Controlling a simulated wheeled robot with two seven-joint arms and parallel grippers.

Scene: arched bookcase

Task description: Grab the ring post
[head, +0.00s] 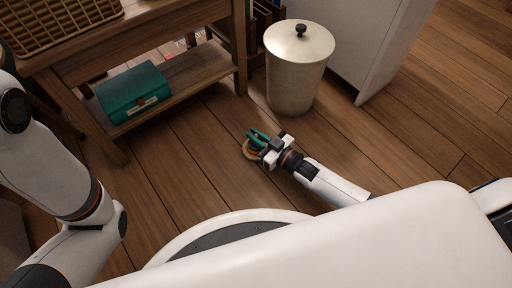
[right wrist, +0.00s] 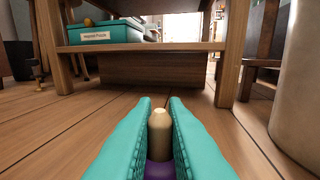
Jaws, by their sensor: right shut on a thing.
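The ring post stands on the wooden floor. In the head view its round tan base (head: 250,150) shows beside my right gripper (head: 257,138), and the gripper hides much of the rest. In the right wrist view the pale, rounded top of the ring post (right wrist: 160,124) rises between the two teal fingers of my right gripper (right wrist: 160,135). A purple part (right wrist: 159,168) shows low between them. The fingers are shut on the post close to the floor. My left arm is at the left of the head view, but its gripper is not in view.
A wooden shelf unit (head: 190,75) with a teal box (head: 133,91) on its lower board stands ahead. A lidded cream bin (head: 296,80) stands close beyond my right gripper. A white cabinet side (head: 365,50) is behind it. Floor at the right is clear.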

